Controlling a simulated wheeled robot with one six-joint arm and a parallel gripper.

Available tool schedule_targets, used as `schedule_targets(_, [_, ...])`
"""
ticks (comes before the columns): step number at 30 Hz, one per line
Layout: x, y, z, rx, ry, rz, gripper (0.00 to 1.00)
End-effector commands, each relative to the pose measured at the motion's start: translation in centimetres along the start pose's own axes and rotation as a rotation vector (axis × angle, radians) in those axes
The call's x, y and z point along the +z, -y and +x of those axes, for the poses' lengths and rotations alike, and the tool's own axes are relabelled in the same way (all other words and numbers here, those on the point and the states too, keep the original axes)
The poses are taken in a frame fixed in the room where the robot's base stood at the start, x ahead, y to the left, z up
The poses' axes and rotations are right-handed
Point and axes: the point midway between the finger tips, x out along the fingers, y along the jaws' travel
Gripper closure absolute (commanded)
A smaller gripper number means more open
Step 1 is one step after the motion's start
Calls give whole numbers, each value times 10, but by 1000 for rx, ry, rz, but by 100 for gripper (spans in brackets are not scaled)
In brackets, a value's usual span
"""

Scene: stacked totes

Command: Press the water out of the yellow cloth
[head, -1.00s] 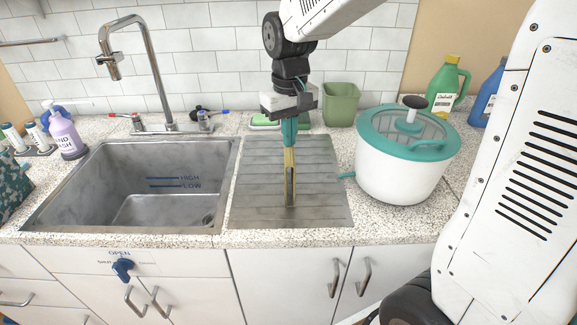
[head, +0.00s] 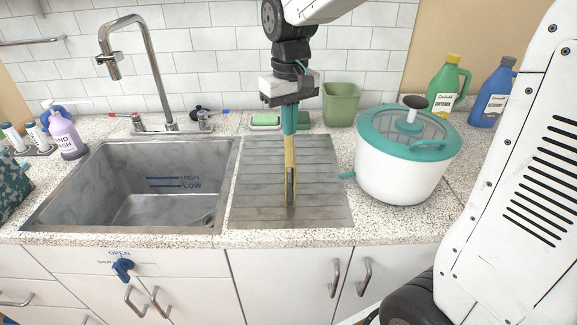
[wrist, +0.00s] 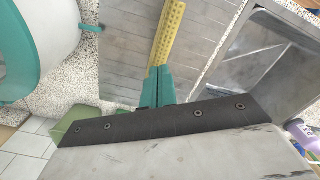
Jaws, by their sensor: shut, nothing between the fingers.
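No yellow cloth can be made out in either view. My gripper (head: 290,203) points straight down over the grey ribbed drainboard, with its teal and yellow fingers shut and nothing between them. The yellow dotted finger also shows in the wrist view (wrist: 170,30). I cannot tell whether the tips touch the board. Right of the gripper stands a white tub (head: 400,180) with a teal lid (head: 375,128), a dark knob (head: 415,101) on top and a teal spout at its left. The tub's inside cannot be made out through the lid's window.
The drainboard (head: 325,200) is otherwise bare. A steel sink (head: 100,165) with a tap (head: 150,75) lies to its left. Behind are a green sponge (head: 266,119) and a green bin (head: 341,105). Detergent bottles (head: 446,85) stand behind the tub.

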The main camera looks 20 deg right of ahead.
Motion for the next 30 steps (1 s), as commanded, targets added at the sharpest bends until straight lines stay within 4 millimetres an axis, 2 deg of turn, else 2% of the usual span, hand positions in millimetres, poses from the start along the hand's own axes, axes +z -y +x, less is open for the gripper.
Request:
schedule_targets(16, [-1,0,-45,0,-5,0,100])
schedule_targets(30, [0,0,-50,0,-4,0,100])
